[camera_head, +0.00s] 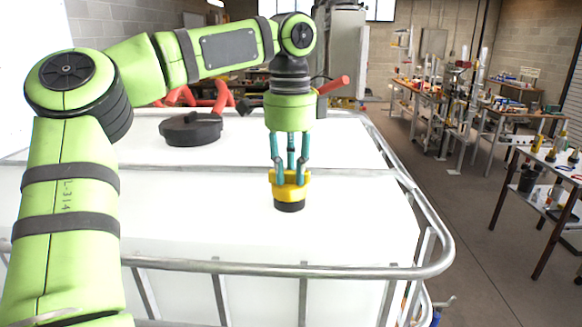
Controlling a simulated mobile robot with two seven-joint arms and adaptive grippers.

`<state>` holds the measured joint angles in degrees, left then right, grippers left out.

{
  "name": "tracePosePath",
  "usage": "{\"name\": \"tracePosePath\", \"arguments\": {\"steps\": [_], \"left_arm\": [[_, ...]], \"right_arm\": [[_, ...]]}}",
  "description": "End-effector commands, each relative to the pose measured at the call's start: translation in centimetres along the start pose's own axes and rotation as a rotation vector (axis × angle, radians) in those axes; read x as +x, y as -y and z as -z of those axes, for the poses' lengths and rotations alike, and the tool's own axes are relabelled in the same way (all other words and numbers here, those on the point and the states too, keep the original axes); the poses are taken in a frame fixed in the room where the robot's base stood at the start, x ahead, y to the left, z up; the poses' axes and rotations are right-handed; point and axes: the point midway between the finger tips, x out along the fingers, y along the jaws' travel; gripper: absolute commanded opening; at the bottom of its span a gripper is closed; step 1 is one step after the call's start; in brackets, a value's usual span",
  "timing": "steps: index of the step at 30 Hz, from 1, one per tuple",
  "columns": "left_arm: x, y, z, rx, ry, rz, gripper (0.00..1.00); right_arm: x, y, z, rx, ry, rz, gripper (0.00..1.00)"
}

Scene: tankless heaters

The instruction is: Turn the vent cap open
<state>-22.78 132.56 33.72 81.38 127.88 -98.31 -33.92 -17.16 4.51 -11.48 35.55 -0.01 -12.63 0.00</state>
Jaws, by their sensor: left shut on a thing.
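The vent cap (289,191) is yellow with a black base (289,206). It stands upright on the white top of a large tank (240,228). My left gripper (290,176) points straight down from above, with its teal fingers shut around the upper part of the yellow cap. The fingers partly cover the cap's top. My right gripper is not in view.
A round black lid (190,129) sits on the tank top behind and to the left, with red handles (222,95) near it. A grey metal rail (433,262) runs around the tank's edge. Cluttered workbenches (560,170) stand to the right across open floor.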

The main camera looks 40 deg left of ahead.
Motion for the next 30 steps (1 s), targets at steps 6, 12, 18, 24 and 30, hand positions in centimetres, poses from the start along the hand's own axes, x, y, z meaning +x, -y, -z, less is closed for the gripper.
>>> {"name": "tracePosePath", "arguments": {"steps": [6,12,18,24,30], "left_arm": [[0.5,-0.1,-0.2,-0.007,0.009,-0.013,0.0],[0.5,-0.1,-0.2,-0.006,0.01,-0.014,0.41],[0.3,-0.1,-0.1,-0.005,0.006,-0.009,0.49],[0.0,0.0,-0.1,-0.004,0.004,-0.005,0.49],[-2.5,0.0,0.0,-0.006,0.002,-0.002,0.49]], "right_arm": [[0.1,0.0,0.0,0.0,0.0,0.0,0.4],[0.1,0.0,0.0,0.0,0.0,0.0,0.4],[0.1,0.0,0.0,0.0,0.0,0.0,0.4],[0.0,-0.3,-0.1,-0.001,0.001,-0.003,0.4],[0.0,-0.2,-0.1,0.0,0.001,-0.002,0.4]]}}
